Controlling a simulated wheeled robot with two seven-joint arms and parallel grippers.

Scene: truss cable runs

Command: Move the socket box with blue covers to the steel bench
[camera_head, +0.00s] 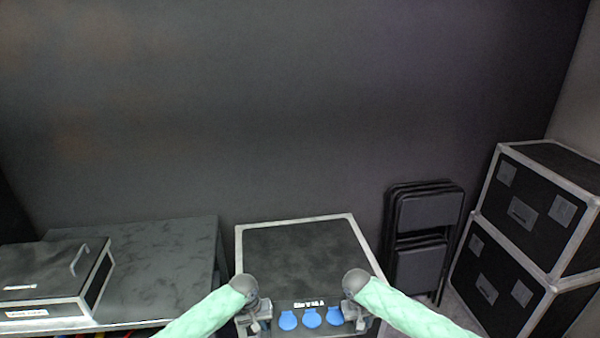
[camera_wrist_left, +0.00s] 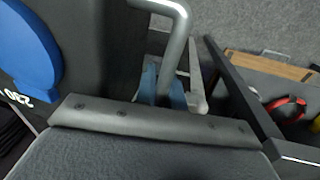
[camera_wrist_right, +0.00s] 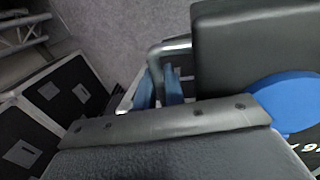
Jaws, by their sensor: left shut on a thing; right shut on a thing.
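The socket box (camera_head: 311,317) is dark, with a row of three blue round covers and white lettering, at the bottom middle of the head view. My left gripper (camera_head: 256,322) is shut on its left handle; the left wrist view shows the blue-grey fingers (camera_wrist_left: 165,88) around the metal bar (camera_wrist_left: 178,35). My right gripper (camera_head: 359,320) is shut on the right handle; the right wrist view shows its fingers (camera_wrist_right: 160,88) on the bar (camera_wrist_right: 166,50). The steel bench (camera_head: 165,265) stands to the left with a grey top. The box's underside is hidden.
A silver-edged case (camera_head: 300,250) with a bare dark top lies just beyond the box. A black case with a handle (camera_head: 60,270) occupies the bench's left part; its right part is clear. Folded chairs (camera_head: 425,235) and stacked cases (camera_head: 535,210) stand at the right.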

